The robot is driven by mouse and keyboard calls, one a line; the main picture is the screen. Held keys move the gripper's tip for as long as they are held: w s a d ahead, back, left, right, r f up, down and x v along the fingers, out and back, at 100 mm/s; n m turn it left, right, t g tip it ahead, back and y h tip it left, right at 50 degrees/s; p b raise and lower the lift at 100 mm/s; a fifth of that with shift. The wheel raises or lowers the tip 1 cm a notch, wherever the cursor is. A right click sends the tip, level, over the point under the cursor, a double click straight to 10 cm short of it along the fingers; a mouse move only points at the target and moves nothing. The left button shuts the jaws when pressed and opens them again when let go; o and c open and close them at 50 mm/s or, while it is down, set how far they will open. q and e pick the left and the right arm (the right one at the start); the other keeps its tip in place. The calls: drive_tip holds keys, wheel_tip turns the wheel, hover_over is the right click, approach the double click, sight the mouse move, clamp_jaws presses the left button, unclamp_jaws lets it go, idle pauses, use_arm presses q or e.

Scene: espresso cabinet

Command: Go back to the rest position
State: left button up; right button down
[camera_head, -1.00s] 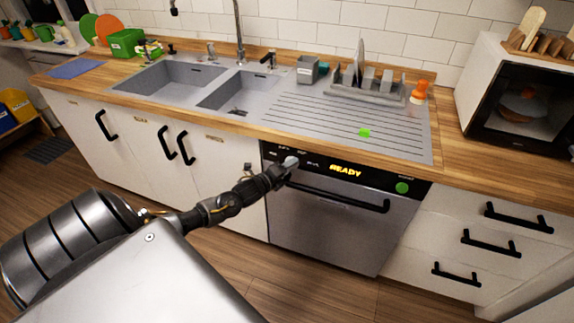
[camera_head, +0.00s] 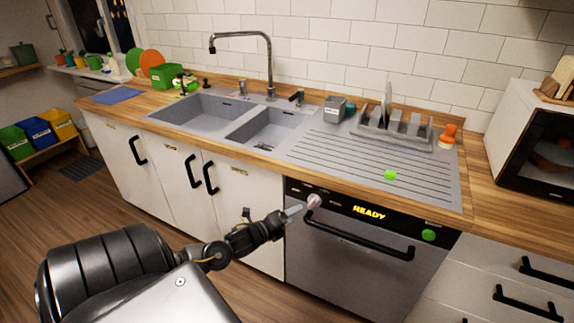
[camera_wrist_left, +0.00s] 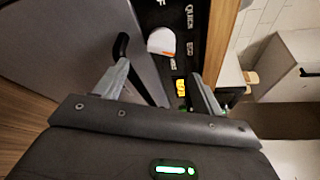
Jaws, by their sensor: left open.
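My left arm comes in from the lower left. Its gripper (camera_head: 293,212) is open and empty, just left of the pale round knob (camera_head: 314,201) on the dishwasher's (camera_head: 350,257) control panel. In the left wrist view, the two fingers of the gripper (camera_wrist_left: 163,88) stand apart with nothing between their tips, and the knob (camera_wrist_left: 161,41) shows beyond them. The dark panel reads READY in yellow. My right gripper is not in view.
The dishwasher's black handle (camera_head: 360,236) runs below the panel, close to the gripper. The wooden counter (camera_head: 476,225) edge lies above it. White cabinet doors (camera_head: 128,165) with black handles are to the left. Wooden floor (camera_head: 48,218) is open at the left.

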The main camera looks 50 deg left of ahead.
use_arm(q)
drive_tip(key=shift+s+r, duration=0.2)
drive_tip(key=shift+s, duration=0.5)
